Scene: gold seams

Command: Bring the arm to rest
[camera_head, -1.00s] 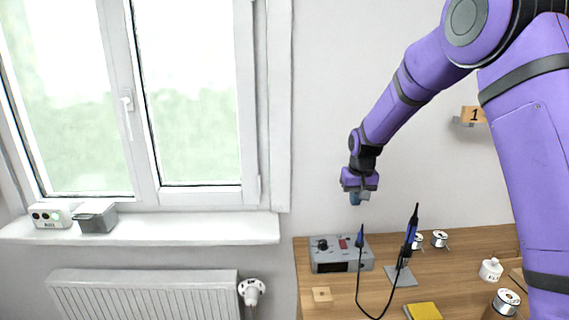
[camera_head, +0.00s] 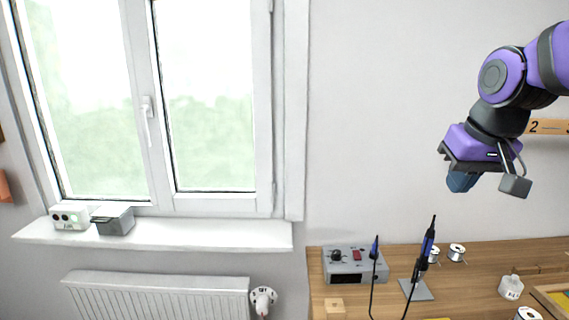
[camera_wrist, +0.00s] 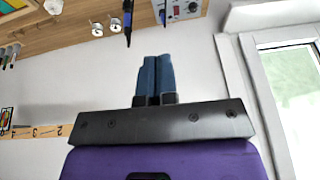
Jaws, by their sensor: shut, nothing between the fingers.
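My gripper (camera_head: 462,182) is at the right of the head view, raised well above the wooden bench and in front of the bare wall. My purple arm reaches in from the right edge. In the wrist view the blue fingers of my gripper (camera_wrist: 158,75) lie side by side against each other, with nothing between them. The gripper touches nothing that I can see.
The window (camera_head: 150,100), sill (camera_head: 165,233) and radiator (camera_head: 155,295) are at left.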

